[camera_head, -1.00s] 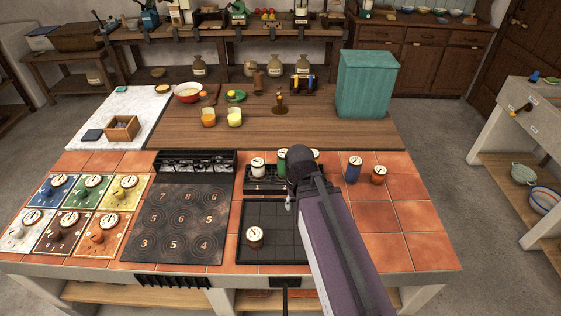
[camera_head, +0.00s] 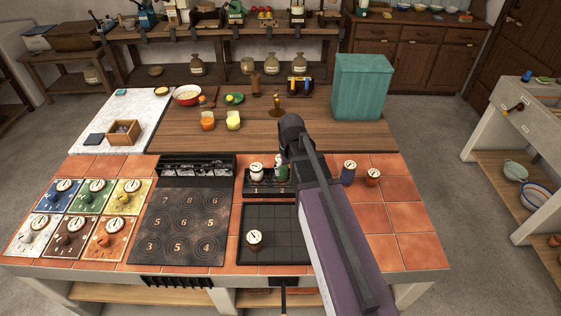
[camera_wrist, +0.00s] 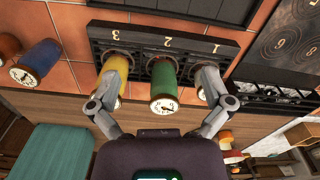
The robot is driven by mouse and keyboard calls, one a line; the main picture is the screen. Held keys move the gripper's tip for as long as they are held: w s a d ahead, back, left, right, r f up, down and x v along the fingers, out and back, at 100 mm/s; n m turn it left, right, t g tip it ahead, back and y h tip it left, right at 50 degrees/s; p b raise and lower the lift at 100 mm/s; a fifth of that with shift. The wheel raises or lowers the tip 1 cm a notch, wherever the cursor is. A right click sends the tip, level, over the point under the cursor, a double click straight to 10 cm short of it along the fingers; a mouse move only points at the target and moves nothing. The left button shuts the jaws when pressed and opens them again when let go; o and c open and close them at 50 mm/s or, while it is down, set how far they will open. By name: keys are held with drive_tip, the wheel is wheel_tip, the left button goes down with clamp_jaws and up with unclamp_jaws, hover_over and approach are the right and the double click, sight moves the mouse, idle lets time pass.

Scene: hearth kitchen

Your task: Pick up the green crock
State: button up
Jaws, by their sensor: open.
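The green crock (camera_head: 282,174) stands in the middle slot of a dark rack (camera_wrist: 187,41), the one marked 2; it is partly hidden behind my arm in the head view. In the wrist view the green crock (camera_wrist: 163,82) shows whole, with a white dial on its lid, between the two fingers of my gripper (camera_wrist: 163,74). My gripper is open, one finger on each side with a gap to the crock. In the head view my gripper is mostly hidden by my own arm.
A white crock (camera_head: 256,173) stands in slot 1 and a yellow crock (camera_wrist: 123,87) in slot 3, each close to a finger. A blue crock (camera_head: 348,174) and an orange one (camera_head: 372,177) stand to the right. A brown crock (camera_head: 254,239) stands on the black grid.

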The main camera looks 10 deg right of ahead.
drive_tip(key=w+r+p, duration=0.6)
drive_tip(key=w+r, duration=0.1)
drive_tip(key=w, duration=0.5)
drive_tip(key=shift+d+r, duration=0.2)
drive_tip(key=shift+r, duration=0.1)
drive_tip(key=shift+f, duration=0.2)
drive_tip(key=b, duration=0.9)
approach(282, 168)
drive_tip(key=w+f, duration=0.3)
drive_tip(key=shift+d, duration=0.4)
drive_tip(key=shift+f, duration=0.15)
drive_tip(key=shift+s+a+f+b, duration=0.1)
drive_tip(key=shift+f+b, duration=1.1)
drive_tip(key=shift+f, duration=0.05)
drive_tip(key=shift+a+f+b, duration=0.1)
drive_tip(key=shift+f+b, duration=1.1)
drive_tip(key=c, duration=1.2)
